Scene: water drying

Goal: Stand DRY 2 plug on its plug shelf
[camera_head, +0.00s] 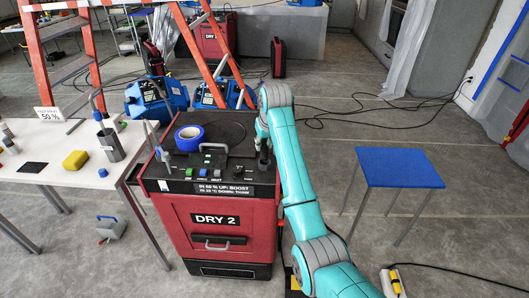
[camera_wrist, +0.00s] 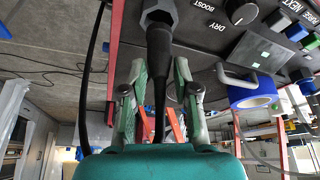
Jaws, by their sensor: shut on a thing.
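The DRY 2 unit (camera_head: 217,222) is a red box with a black top and control panel. My gripper (camera_head: 263,140) is above the right edge of its top. In the wrist view my gripper (camera_wrist: 159,78) is shut around the dark tapered body of the DRY 2 plug (camera_wrist: 157,45). In the head view a small dark cylinder below my gripper may be the plug's end. I cannot tell whether it touches the unit. I cannot identify the plug shelf with certainty.
Blue tape (camera_head: 189,137) and a handle (camera_head: 213,148) are on the unit's top. A white table (camera_head: 60,165) is left; an orange ladder (camera_head: 37,58) stands behind. Cables cross the floor.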

